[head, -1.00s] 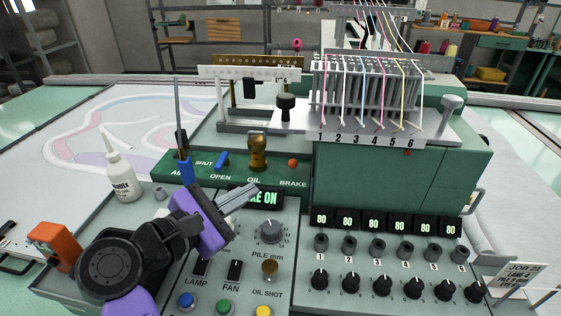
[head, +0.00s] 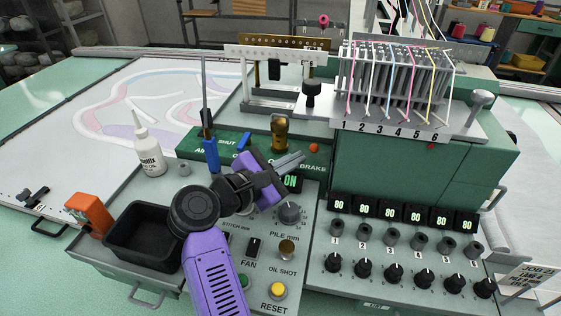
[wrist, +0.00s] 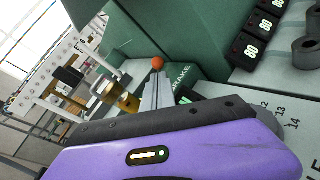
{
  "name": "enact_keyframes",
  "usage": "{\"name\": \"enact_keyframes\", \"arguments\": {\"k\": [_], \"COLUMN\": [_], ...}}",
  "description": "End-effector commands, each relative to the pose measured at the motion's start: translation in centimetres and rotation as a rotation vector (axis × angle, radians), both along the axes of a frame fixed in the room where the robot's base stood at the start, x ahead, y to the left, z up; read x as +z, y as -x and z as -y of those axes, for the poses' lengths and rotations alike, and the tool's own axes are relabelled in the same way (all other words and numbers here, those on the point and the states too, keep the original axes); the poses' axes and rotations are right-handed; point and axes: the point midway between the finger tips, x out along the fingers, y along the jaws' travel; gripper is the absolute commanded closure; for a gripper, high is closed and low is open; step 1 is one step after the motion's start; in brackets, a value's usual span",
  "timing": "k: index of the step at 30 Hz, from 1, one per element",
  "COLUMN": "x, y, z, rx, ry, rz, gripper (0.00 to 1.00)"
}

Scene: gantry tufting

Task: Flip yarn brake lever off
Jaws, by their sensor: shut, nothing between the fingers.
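The yarn brake lever shows as an orange-red ball knob (head: 314,148) on the green panel above the BRAKE label (head: 312,168). In the wrist view the orange knob (wrist: 158,63) sits just beyond the fingertips. My gripper (head: 302,157) is shut and empty, with its fingertips just below and left of the knob. I cannot tell whether the fingers touch it.
The green yarn housing (head: 400,175) rises close on the right. A white bottle (head: 148,150) and a black bin (head: 150,235) are at the left.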

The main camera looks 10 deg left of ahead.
Motion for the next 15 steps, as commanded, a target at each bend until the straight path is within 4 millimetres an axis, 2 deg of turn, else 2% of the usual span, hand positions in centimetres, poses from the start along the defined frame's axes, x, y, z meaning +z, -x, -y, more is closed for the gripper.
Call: {"name": "enact_keyframes", "arguments": {"k": [6,15], "x": [-0.3,-0.4], "y": [-1.4,-1.6], "z": [0.8,0.9], "rx": [0.000,0.002], "ry": [-0.001,-0.001], "rz": [0.000,0.001], "gripper": [1.00,1.00]}}
